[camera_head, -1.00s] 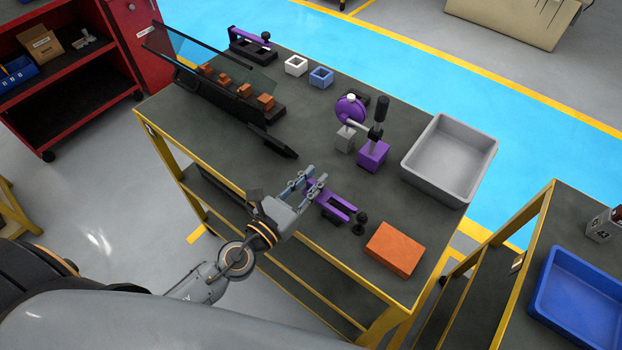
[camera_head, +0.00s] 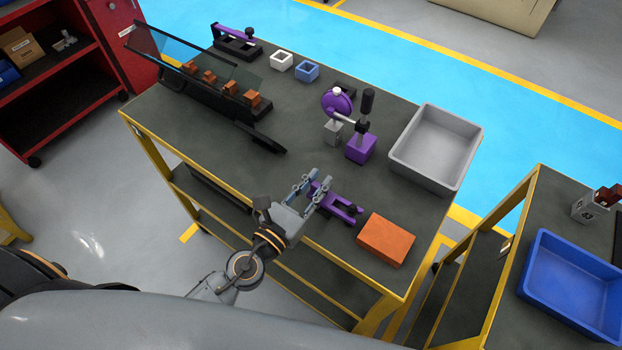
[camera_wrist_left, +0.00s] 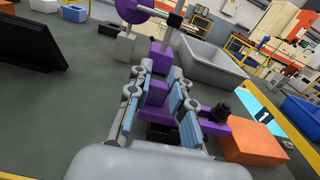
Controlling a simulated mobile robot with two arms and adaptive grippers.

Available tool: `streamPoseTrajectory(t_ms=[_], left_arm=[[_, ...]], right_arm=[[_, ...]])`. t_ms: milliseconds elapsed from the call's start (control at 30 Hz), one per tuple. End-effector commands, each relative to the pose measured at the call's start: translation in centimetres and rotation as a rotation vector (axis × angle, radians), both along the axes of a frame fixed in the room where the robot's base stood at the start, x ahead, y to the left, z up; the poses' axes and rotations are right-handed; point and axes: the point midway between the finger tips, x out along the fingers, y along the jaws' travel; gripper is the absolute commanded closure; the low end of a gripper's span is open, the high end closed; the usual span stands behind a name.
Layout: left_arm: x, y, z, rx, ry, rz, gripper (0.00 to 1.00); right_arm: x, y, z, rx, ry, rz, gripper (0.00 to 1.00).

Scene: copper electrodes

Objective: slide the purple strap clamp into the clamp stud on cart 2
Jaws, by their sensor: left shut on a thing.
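The purple strap clamp (camera_head: 338,204) lies low over the dark table top of the cart, near its front edge. My left gripper (camera_head: 312,186) is shut on its left part; in the left wrist view, the fingers (camera_wrist_left: 160,100) stand either side of a raised purple block. The black-knobbed clamp stud (camera_head: 353,211) stands at the strap's right end. In the wrist view, the knob (camera_wrist_left: 221,112) rises just above the purple strap (camera_wrist_left: 216,130). The strap appears to reach around the stud, but how fully is hidden. My right gripper is not in view.
An orange block (camera_head: 386,239) lies just right of the stud. A grey bin (camera_head: 399,170) and a purple block with a post (camera_head: 360,148) stand behind. A second purple strap (camera_head: 236,34) sits at the far left. A cart with a blue bin (camera_head: 533,280) stands right.

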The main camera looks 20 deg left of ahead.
Motion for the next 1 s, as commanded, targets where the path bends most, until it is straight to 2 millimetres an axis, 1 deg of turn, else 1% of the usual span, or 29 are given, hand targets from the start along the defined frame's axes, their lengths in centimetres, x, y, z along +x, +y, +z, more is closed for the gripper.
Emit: streamPoseTrajectory(t_ms=[700, 1000], left_arm=[[-1.0, -2.7, 0.1, -0.002, -0.002, 0.0, 1.0], [-1.0, -2.9, 0.0, -0.001, -0.002, 0.001, 1.0]], right_arm=[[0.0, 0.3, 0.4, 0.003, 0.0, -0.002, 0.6], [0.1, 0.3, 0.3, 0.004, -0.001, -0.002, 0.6]])
